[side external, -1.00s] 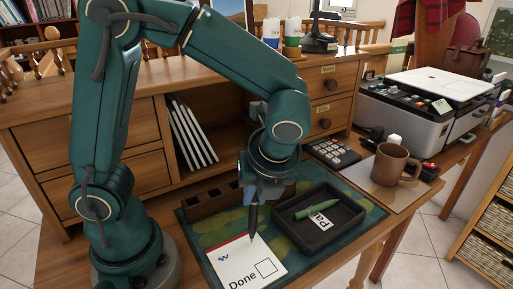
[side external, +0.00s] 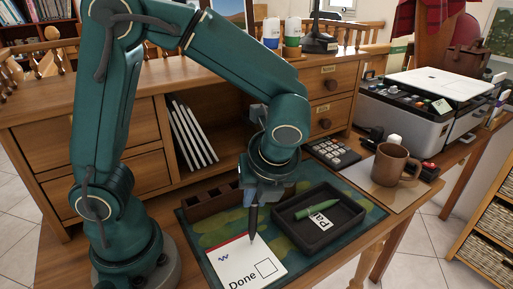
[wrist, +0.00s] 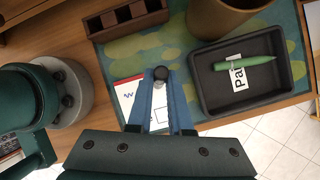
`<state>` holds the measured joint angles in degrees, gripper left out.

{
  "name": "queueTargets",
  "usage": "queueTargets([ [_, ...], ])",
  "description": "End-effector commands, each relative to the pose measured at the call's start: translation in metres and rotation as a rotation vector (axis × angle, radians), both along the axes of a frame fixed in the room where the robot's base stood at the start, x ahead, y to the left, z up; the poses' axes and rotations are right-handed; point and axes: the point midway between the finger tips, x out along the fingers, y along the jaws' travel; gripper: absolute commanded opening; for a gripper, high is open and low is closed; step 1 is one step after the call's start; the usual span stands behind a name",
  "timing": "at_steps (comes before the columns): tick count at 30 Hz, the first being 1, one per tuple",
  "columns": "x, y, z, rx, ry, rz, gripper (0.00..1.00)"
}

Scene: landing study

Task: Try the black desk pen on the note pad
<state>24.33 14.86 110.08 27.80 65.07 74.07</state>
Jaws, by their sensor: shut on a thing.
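My gripper (side external: 258,194) is shut on a black pen (side external: 254,217) held nearly upright, point down. The pen's tip is at the upper right part of the white note pad (side external: 236,267); I cannot tell whether it touches. In the wrist view the pen (wrist: 160,73) shows end-on between the fingertips of my gripper (wrist: 160,80). The note pad (wrist: 127,88) is partly hidden there by the fingers. The pad has a red top edge, a small blue zigzag mark, the word "Done" and an empty box.
A black tray (side external: 345,236) with a green pen (side external: 318,213) and a label lies right of the pad on a green patterned mat (side external: 368,212). A wooden compartment box (side external: 200,208) stands behind. A brown round container (wrist: 225,18) shows in the wrist view. A mug (side external: 390,165) stands farther right.

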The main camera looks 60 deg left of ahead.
Motion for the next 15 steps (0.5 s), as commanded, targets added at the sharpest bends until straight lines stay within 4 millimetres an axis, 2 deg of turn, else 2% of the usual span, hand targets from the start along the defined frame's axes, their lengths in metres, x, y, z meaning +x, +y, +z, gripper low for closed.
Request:
queueTargets([
  [7, 0.0, 0.0, 0.004, 0.0, -0.001, 0.0, 0.0],
  [15, 0.001, 0.0, 0.025, -0.001, -0.003, 0.001, 0.0],
])
